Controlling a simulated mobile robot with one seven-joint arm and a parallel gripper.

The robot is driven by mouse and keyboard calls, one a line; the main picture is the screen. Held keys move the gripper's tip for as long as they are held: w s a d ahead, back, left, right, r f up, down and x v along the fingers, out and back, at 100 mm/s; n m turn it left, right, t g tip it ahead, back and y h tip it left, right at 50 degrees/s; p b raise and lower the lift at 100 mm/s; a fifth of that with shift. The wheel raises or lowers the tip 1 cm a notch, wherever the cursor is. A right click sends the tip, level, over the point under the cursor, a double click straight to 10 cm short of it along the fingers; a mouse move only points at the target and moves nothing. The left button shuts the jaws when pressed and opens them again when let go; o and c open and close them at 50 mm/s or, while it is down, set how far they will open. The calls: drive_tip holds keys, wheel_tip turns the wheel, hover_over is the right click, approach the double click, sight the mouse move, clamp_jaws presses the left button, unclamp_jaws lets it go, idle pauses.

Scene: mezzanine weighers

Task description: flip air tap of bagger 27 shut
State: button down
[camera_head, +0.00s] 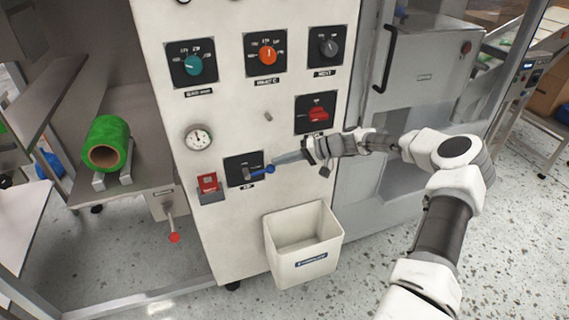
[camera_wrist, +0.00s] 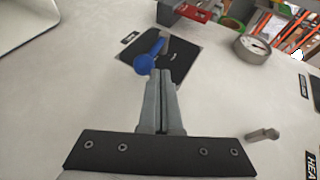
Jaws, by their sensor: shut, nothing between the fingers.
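The air tap is a blue lever with a round end (camera_head: 262,171) on a black plate (camera_head: 236,163), low on the white panel. In the head view the lever lies roughly sideways, its round end to the right. My gripper (camera_head: 277,160) reaches in from the right, its fingers shut and empty, tips close by the lever's round end. In the wrist view the shut fingertips (camera_wrist: 160,73) are right beside the blue round end (camera_wrist: 147,63). I cannot tell whether they touch it. The plate's label is too small to read surely.
A red switch box (camera_head: 208,184) and a gauge (camera_head: 198,137) sit left of the tap. A red knob (camera_head: 318,114) and several dials are above. A white bin (camera_head: 303,245) hangs below. A green roll (camera_head: 107,143) lies at left.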

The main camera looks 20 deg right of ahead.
drive_tip(key=p+v, duration=0.1)
drive_tip(key=v, duration=1)
drive_tip(key=shift+d+r, duration=0.2)
drive_tip(key=shift+r, duration=0.35)
drive_tip(key=shift+w, duration=0.1)
